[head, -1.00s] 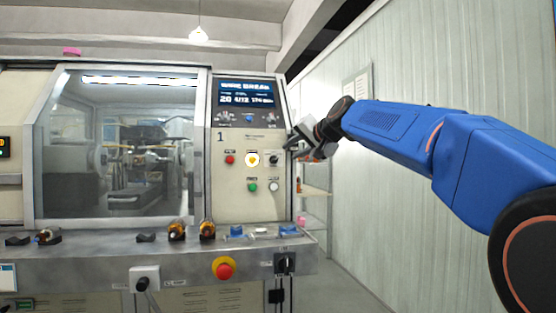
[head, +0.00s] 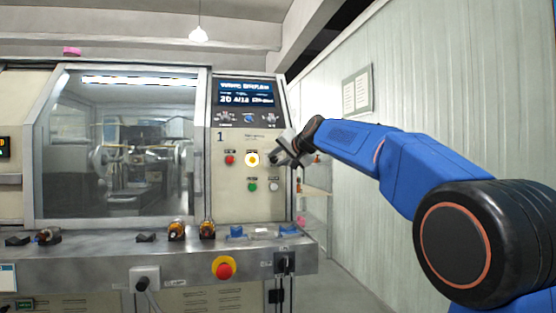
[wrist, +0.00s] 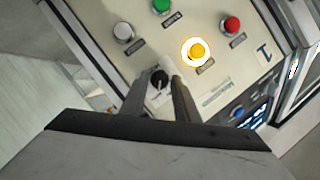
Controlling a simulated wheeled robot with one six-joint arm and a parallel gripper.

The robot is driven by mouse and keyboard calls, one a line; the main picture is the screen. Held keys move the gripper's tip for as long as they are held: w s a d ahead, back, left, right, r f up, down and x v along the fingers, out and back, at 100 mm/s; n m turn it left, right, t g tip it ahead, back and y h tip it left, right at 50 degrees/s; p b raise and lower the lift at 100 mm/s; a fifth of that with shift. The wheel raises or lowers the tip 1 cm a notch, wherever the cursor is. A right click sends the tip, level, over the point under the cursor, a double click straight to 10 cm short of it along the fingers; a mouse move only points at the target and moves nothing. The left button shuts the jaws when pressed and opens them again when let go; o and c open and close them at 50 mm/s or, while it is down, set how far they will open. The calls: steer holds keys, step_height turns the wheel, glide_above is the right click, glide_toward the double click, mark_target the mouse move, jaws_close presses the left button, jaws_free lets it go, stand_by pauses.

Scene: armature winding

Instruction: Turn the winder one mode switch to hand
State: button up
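The winder one panel (head: 240,190) carries the number 1 and a black mode switch knob (head: 273,159), partly covered by my gripper in the head view. My gripper (head: 283,155) is at the panel's right side, over the knob. In the wrist view, the black knob (wrist: 159,79) with a pale pointer mark lies between the tips of my gripper (wrist: 159,88). The fingers stand apart, one on each side, with gaps to the knob visible. Whether a finger touches it I cannot tell. The switch's label is too small to read.
A lit yellow button (wrist: 196,51) is close beside the right finger. A red button (wrist: 232,24), a green button (wrist: 161,5) and a white button (wrist: 123,32) are nearby. A display (head: 246,93) is above, and a red emergency stop (head: 224,270) is below.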

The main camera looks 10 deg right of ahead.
jaws_close()
steer(key=n, duration=0.1)
steer(key=n+h, duration=0.1)
steer(key=n, duration=0.1)
steer(key=shift+a+r+h, duration=0.1)
steer(key=shift+a+h, duration=0.1)
steer(key=shift+h, duration=0.1)
steer(key=shift+a+n+g+h, duration=0.15)
steer(key=shift+n+g+h, duration=0.15)
steer(key=shift+n+h, duration=0.7)
steer(key=n, duration=0.1)
steer(key=n+h, duration=0.2)
steer(key=n, duration=0.1)
steer(key=shift+a, duration=0.25)
steer(key=n+h, duration=0.2)
steer(key=n, duration=0.1)
steer(key=shift+a, duration=0.1)
steer(key=shift+f+n+h, duration=0.2)
steer(key=shift+n+h, duration=0.1)
steer(key=shift+h, duration=0.1)
